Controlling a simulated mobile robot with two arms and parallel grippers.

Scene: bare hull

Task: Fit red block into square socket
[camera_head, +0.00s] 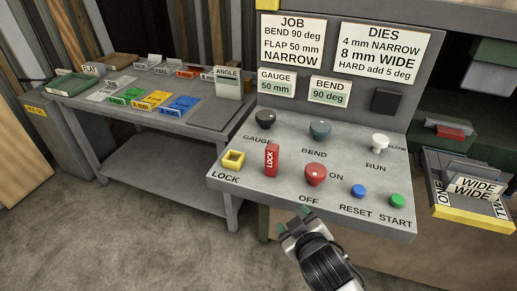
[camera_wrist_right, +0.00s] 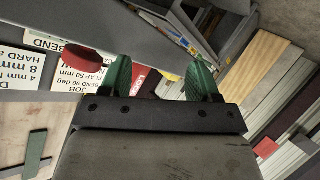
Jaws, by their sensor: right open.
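The red block (camera_head: 272,160), marked LOCK, stands upright on the sloping grey control panel. The yellow square socket (camera_head: 233,160) is just left of it, above the printed word LOCK, and is apart from the block. My right gripper (camera_head: 295,218) is open and empty in front of the panel's front edge, below and right of the block in the head view. In the right wrist view its green fingers (camera_wrist_right: 160,75) are spread apart, with the red block (camera_wrist_right: 139,80) showing partly beyond them, near the left finger. My left gripper is not in view.
A red mushroom knob (camera_head: 316,174) stands right of the block, with a blue button (camera_head: 358,191) and green button (camera_head: 397,201) beyond. Black (camera_head: 265,119) and teal (camera_head: 320,130) knobs stand behind. A side table (camera_head: 200,115) with coloured pieces is left.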

